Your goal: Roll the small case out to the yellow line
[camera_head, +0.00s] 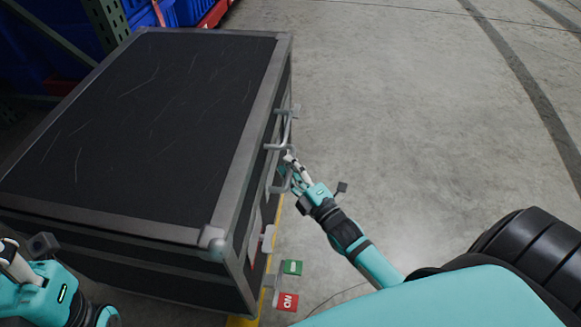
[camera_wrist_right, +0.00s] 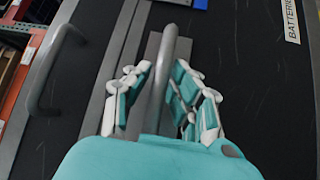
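A black case (camera_head: 140,120) with grey metal edges fills the left of the head view, and its dark side (camera_wrist_right: 250,110) fills much of the wrist view. Grey bar handles stand out from its right side. My right gripper (camera_head: 290,165) is at one handle (camera_head: 285,130). In the right wrist view its fingers (camera_wrist_right: 158,95) are spread on both sides of that bar (camera_wrist_right: 160,75), with gaps showing. My left gripper (camera_head: 12,262) is partly in view at the lower left, beside the case; its fingers are mostly cut off. A yellow floor strip (camera_head: 241,321) shows beside the case's lower edge.
A green card (camera_head: 291,267) and a red card (camera_head: 287,302) are by the case's near right corner. Another handle (camera_wrist_right: 45,75) and a "BATTERIES" label (camera_wrist_right: 292,20) are on the case. Blue bins (camera_head: 188,10) and racking stand behind. Concrete floor (camera_head: 410,100) to the right is clear.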

